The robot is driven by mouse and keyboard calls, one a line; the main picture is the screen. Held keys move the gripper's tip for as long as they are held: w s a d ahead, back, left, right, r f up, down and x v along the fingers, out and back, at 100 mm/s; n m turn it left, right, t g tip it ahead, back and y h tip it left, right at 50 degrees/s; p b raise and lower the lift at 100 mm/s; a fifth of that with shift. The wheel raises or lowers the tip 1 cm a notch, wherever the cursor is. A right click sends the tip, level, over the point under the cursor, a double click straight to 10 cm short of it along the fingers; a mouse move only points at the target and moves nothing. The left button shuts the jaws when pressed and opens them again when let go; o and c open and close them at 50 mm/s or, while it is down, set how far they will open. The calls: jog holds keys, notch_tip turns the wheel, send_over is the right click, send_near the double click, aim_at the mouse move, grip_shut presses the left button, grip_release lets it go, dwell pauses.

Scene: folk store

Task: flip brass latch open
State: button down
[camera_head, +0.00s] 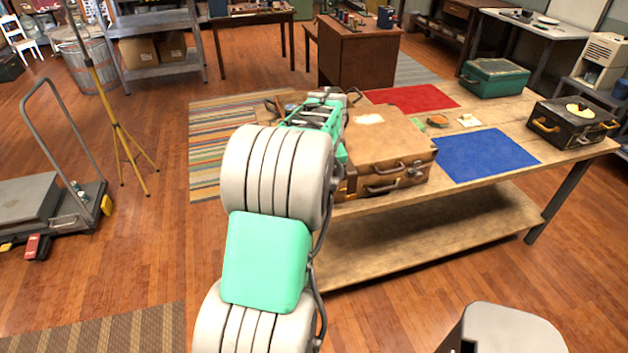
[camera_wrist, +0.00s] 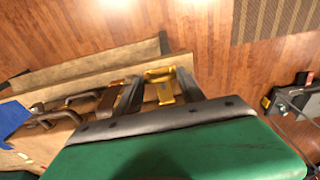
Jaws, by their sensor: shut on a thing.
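A brass latch (camera_wrist: 164,92) shows bright yellow in the wrist view, between the two dark fingers of my gripper (camera_wrist: 157,84). The fingers are shut on it. The case it belongs to is mostly hidden by my gripper's green and grey body in that view. In the head view a brown suitcase (camera_head: 385,136) lies flat on the wooden bench, with handles on its front side. My arm reaches to the left of this suitcase and hides the latch and my fingertips there. Whether the latch is raised or flat is hard to tell.
The wooden bench (camera_head: 510,110) also bears a green case (camera_head: 495,78), a black case (camera_head: 572,124), a blue mat (camera_head: 487,155) and a red mat (camera_head: 412,98). A flat cart (camera_head: 40,205) and a yellow tripod (camera_head: 122,140) stand at left. Floor before the bench is mostly free.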

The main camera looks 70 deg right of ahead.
jog(key=shift+d+r+y+p, duration=0.2)
jog(key=shift+y+p, duration=0.1)
jog(key=c, duration=0.9)
grip_release()
jog(key=shift+s+d, duration=0.1)
jog(key=shift+s, duration=0.05)
notch_tip(320, 180, up, 8)
jog(key=b, duration=0.1)
jog(key=shift+a+f, duration=0.15)
jog(key=shift+a, duration=0.15)
